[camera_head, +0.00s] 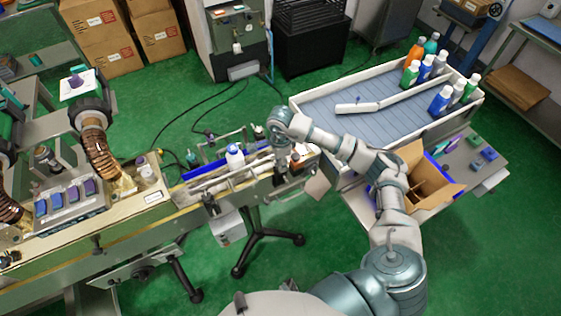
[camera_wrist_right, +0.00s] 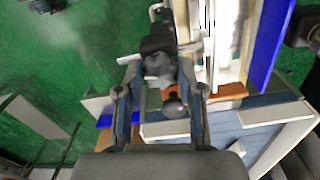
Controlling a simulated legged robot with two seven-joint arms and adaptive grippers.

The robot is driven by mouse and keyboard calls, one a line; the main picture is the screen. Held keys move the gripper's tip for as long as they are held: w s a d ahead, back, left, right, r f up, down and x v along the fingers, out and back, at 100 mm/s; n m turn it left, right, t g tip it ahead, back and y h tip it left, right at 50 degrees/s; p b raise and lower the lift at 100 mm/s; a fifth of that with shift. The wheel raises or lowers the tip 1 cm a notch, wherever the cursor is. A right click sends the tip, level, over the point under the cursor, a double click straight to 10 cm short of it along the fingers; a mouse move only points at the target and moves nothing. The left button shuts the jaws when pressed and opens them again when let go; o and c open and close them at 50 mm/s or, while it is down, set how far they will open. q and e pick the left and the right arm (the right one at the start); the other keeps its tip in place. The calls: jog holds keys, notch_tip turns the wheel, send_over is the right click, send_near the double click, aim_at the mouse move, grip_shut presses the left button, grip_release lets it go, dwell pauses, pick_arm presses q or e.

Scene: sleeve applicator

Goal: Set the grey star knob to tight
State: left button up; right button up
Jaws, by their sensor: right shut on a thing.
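My right gripper (camera_head: 283,160) reaches down to the right end of the narrow conveyor (camera_head: 228,186). In the right wrist view its two fingers (camera_wrist_right: 160,72) are closed around a dark grey knob (camera_wrist_right: 159,66) on a black clamp fitting (camera_wrist_right: 158,40). This looks like the grey star knob; its lobes and any tight marking cannot be made out. In the head view my gripper and wrist hide the knob. A smaller round dark knob (camera_wrist_right: 173,104) also shows between the fingers. My left gripper is not in view.
A wide tray (camera_head: 315,112) with several bottles lies behind to the right. An open cardboard box (camera_head: 440,190) sits near my right forearm. Green floor is open in front.

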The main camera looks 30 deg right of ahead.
jog(key=m, duration=0.4)
jog(key=shift+w+d, duration=0.1)
jog(key=m, duration=0.5)
jog(key=shift+r, duration=0.1)
jog(key=m, duration=0.4)
jog(key=shift+m, duration=0.3)
jog(key=m, duration=0.4)
jog(key=shift+r+m+p, duration=0.1)
jog(key=shift+m+p, duration=0.2)
jog(key=m, duration=0.3)
jog(key=shift+m+p, duration=0.3)
jog(key=shift+p, duration=0.1)
jog(key=m+p, duration=0.1)
jog(key=m, duration=0.3)
jog(key=shift+w, duration=0.1)
jog(key=m+p, duration=0.1)
jog(key=m, duration=0.3)
jog(key=shift+r+p, duration=0.1)
jog(key=shift+p, duration=0.2)
jog(key=shift+m+p, duration=0.7)
jog(key=shift+m, duration=1.2)
